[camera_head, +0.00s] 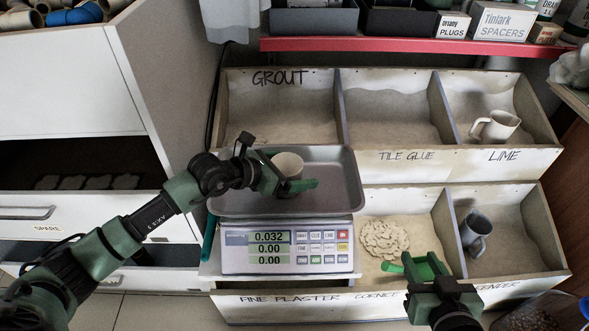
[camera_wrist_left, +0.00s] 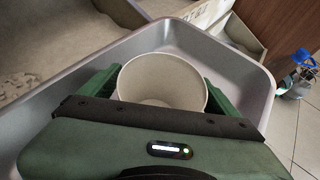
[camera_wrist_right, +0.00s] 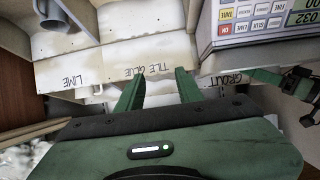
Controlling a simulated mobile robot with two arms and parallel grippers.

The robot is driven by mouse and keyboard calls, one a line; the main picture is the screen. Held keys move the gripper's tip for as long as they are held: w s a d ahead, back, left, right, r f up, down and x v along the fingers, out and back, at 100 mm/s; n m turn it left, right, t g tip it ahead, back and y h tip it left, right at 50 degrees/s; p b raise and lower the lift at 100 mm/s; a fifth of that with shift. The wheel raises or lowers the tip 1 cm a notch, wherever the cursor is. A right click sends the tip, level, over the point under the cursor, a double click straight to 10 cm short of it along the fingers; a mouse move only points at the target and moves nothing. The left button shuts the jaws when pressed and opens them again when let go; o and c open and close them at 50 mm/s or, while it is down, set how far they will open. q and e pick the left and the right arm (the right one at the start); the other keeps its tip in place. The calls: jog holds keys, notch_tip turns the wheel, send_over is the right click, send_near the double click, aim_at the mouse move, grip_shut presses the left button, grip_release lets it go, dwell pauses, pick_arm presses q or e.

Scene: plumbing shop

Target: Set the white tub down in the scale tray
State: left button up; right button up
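The white tub (camera_head: 288,164) is upright in the metal scale tray (camera_head: 335,205), a little right of the tray's left half. In the left wrist view the tub (camera_wrist_left: 163,82) looks empty, and its round mouth faces me. My left gripper (camera_head: 287,184) is low in the tray with one finger on each side of the tub. The fingers (camera_wrist_left: 163,80) are close to its wall; whether they press on it I cannot tell. The tub's base is hidden. The scale (camera_head: 290,252) display reads 0.032 on top. My right gripper (camera_head: 416,264) is empty, fingers apart (camera_wrist_right: 158,85).
Bins marked grout, tile glue and lime stand behind the tray. A white mug (camera_head: 497,126) is in the lime bin; a grey mug (camera_head: 474,232) is in a lower bin. A beige heap (camera_head: 384,240) lies between scale and right gripper. A red shelf (camera_head: 380,44) crosses above.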

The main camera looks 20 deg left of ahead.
pick_arm(q)
jog(key=shift+r, duration=0.2)
jog(key=p+v, duration=0.2)
jog(key=v, duration=1)
pick_arm(e)
jog(key=s+d+f+g+h, duration=0.1)
jog(key=s+d+f+g, duration=0.2)
jog(key=s+f+g, duration=0.3)
jog(key=shift+s+d+f+h, duration=0.2)
jog(key=shift+s+f+h, duration=0.3)
jog(key=shift+s, duration=0.8)
